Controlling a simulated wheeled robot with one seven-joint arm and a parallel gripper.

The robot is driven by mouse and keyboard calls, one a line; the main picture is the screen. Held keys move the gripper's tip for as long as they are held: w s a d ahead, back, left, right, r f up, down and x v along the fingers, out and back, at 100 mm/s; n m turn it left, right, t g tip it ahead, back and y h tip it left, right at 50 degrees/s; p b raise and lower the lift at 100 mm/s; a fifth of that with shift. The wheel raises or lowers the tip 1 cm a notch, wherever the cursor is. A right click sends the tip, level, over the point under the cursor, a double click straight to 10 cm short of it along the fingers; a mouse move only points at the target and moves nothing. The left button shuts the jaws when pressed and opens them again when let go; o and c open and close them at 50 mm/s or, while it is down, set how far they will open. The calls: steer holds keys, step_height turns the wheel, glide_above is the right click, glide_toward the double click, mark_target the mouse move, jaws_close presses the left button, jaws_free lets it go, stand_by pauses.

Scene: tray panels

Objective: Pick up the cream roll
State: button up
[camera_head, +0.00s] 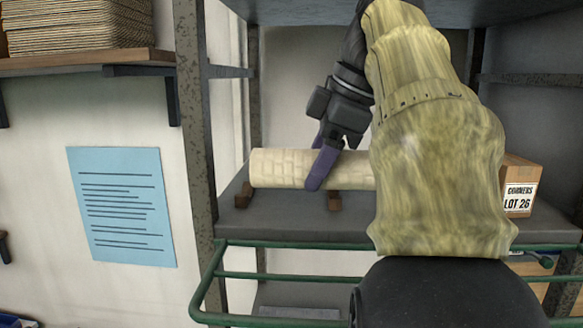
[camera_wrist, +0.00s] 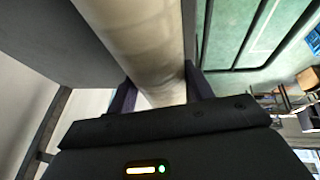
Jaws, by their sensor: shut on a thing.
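The cream roll (camera_head: 285,168) lies lengthwise across the grey shelf in the head view, above small brown supports. Its right end is hidden behind my arm. My gripper (camera_head: 318,178) reaches down from above, its purple fingers on either side of the roll near its visible middle. In the wrist view the roll (camera_wrist: 145,45) runs between the two fingers of my gripper (camera_wrist: 160,92), and the jaws are shut on it. I cannot tell whether the roll is clear of its supports.
The grey shelf (camera_head: 290,222) has a green rail (camera_head: 290,243) along its front. A cardboard box (camera_head: 520,178) labelled LOT 26 stands at the right. A rusty upright (camera_head: 195,130) is left of the roll. Another shelf board is overhead.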

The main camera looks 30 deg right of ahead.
steer(key=s+d+p, duration=0.1)
steer(key=s+d, duration=0.1)
steer(key=s, duration=0.8)
steer(key=shift+d, duration=0.25)
